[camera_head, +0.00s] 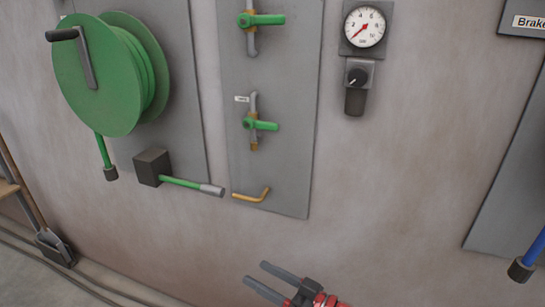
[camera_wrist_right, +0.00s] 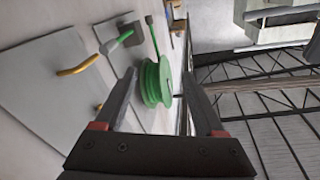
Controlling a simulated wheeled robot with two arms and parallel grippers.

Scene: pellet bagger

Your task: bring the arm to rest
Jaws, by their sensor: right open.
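My right gripper (camera_head: 256,273) is at the bottom middle of the head view, its two dark fingers parted and pointing left. It is open, with nothing between the fingers. In the right wrist view its fingers (camera_wrist_right: 159,75) stand apart at both sides of the green hose reel (camera_wrist_right: 155,82), which is behind them at a distance. My left gripper is not in either view.
On the wall are a green hose reel (camera_head: 97,75), a panel (camera_head: 290,100) with two green-handled valves, a yellow bent pipe (camera_head: 251,195) and a pressure gauge (camera_head: 364,27). A blue hose (camera_head: 532,250) hangs at right. The wall around my right gripper is bare.

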